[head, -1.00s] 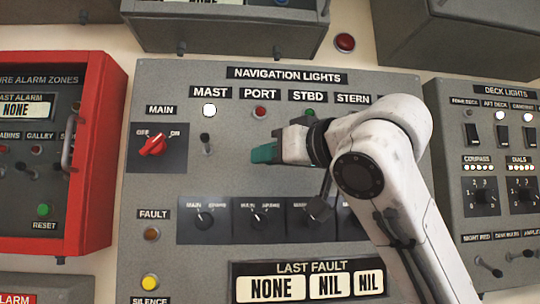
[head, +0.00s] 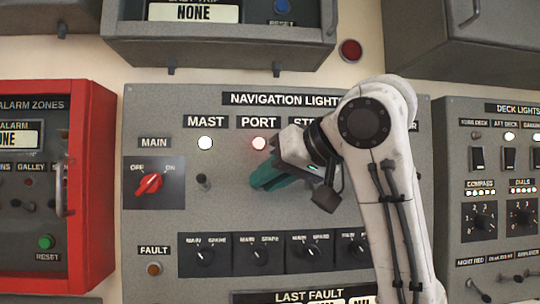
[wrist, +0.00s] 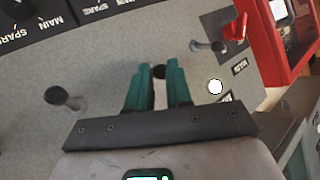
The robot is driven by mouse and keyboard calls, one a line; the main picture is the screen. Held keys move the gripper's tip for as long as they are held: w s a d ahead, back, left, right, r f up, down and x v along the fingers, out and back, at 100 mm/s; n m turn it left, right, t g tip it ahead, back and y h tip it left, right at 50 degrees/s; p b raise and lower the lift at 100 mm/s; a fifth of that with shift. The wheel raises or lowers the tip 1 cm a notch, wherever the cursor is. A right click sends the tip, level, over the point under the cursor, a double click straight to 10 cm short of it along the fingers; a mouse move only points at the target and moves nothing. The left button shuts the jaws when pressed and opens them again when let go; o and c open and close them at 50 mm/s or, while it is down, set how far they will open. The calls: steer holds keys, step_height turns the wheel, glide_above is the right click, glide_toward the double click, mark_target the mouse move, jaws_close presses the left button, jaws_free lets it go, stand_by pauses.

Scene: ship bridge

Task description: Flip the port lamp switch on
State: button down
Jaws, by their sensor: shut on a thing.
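The port lamp switch is mostly hidden by my fingers in the head view; its dark tip (wrist: 159,72) shows between them in the wrist view. My gripper (head: 262,183) has teal fingers shut on this switch, just below the PORT label (head: 258,121).
A red MAIN rotary knob (head: 149,183) is at the left of the panel. Another toggle (wrist: 62,96) stands on the opposite side of my fingers in the wrist view. A row of MAIN/SPARE knobs (head: 260,254) lies below. The red alarm box (head: 92,180) juts out at left.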

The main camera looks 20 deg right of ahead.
steer(key=shift+w+r+g+p, duration=0.15)
steer(key=shift+r+g+p, duration=0.5)
steer(key=shift+p, duration=0.7)
steer(key=shift+m, duration=0.3)
steer(key=c, duration=1.1)
jaws_free()
steer(key=shift+w+a+f, duration=0.1)
steer(key=b+v, duration=0.1)
steer(key=v, duration=1)
steer(key=shift+f, duration=0.1)
steer(key=shift+w, duration=0.1)
